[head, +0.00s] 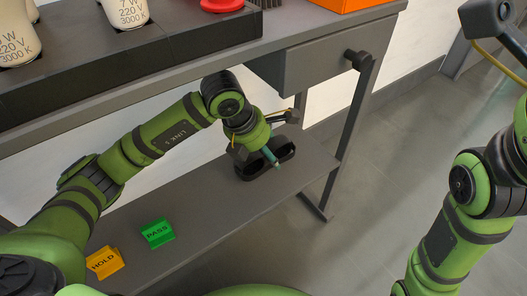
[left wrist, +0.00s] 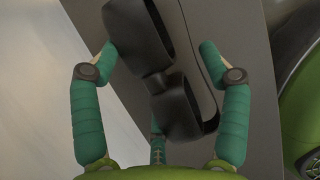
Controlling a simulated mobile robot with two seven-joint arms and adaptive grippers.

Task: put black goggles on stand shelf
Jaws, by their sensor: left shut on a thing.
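The black goggles (head: 246,172) are at the right part of the stand's lower grey shelf (head: 205,215), resting on it or just above it; I cannot tell which. My left gripper (head: 270,157) reaches down over them from the left and is shut on them, with a teal finger showing at their middle. In the left wrist view the goggles (left wrist: 177,108) lie between the teal fingers of the left gripper (left wrist: 160,58), with the grey shelf behind. My right arm shows at the right of the head view, but its gripper is out of frame.
A green PASS block (head: 157,232) and a yellow HOLD block (head: 104,262) sit on the lower shelf to the left. The upper tabletop (head: 290,33) overhangs, carrying bulbs (head: 128,12), a red button (head: 222,4) and an orange box (head: 345,4). A stand leg (head: 350,135) is at right.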

